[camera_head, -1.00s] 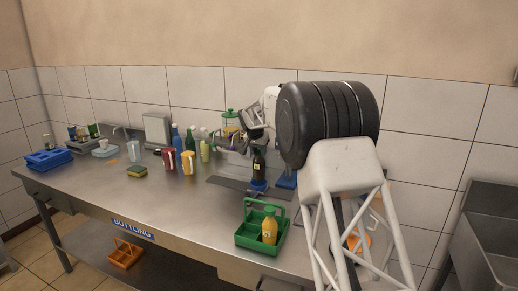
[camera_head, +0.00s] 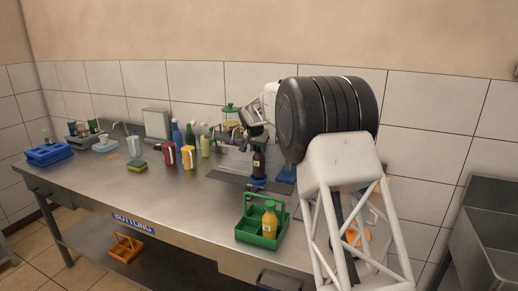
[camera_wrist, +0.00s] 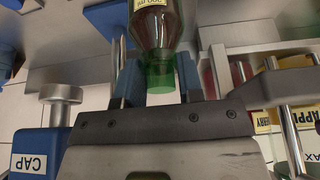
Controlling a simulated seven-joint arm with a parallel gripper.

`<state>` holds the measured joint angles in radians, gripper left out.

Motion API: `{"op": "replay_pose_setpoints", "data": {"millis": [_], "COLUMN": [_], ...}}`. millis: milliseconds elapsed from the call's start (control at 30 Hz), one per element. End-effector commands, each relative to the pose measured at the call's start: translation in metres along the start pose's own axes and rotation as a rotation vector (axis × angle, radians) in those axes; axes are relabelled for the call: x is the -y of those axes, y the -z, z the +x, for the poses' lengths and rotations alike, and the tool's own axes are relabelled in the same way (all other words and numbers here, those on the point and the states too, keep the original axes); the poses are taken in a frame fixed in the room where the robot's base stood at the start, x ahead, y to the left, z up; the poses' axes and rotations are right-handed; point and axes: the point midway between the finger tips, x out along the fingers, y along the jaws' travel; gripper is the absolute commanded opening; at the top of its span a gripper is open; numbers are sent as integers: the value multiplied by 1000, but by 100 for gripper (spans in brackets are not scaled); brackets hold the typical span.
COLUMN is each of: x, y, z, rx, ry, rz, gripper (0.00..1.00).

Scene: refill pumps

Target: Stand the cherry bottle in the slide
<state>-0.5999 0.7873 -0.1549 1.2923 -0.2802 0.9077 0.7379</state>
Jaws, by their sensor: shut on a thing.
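A dark bottle (camera_head: 258,164) with a pale label stands upright at the blue holder (camera_head: 257,182), which looks like the slide, on a metal plate at the bench's back. I cannot read a flavour name on it. My gripper (camera_head: 257,143) is at the bottle's top from above, shut on its neck. In the wrist view the bottle (camera_wrist: 160,45) has a green neck end between my two fingers (camera_wrist: 160,85), and part of its label shows upside down. How the bottle's base sits in the holder is hard to tell.
A green crate (camera_head: 247,234) holding an orange bottle (camera_head: 269,222) stands in front. Red (camera_head: 168,155) and yellow (camera_head: 188,157) containers and several bottles stand left. A blue block marked CAP (camera_wrist: 38,150) shows in the wrist view.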

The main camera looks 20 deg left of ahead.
Motion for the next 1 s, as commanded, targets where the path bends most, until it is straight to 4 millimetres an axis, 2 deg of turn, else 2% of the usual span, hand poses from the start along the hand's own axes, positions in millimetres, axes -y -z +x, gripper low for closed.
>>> {"op": "replay_pose_setpoints", "data": {"millis": [1000], "x": [0], "y": [-6], "z": [14], "rx": [-1], "ry": [1], "rz": [0], "gripper": [0]}}
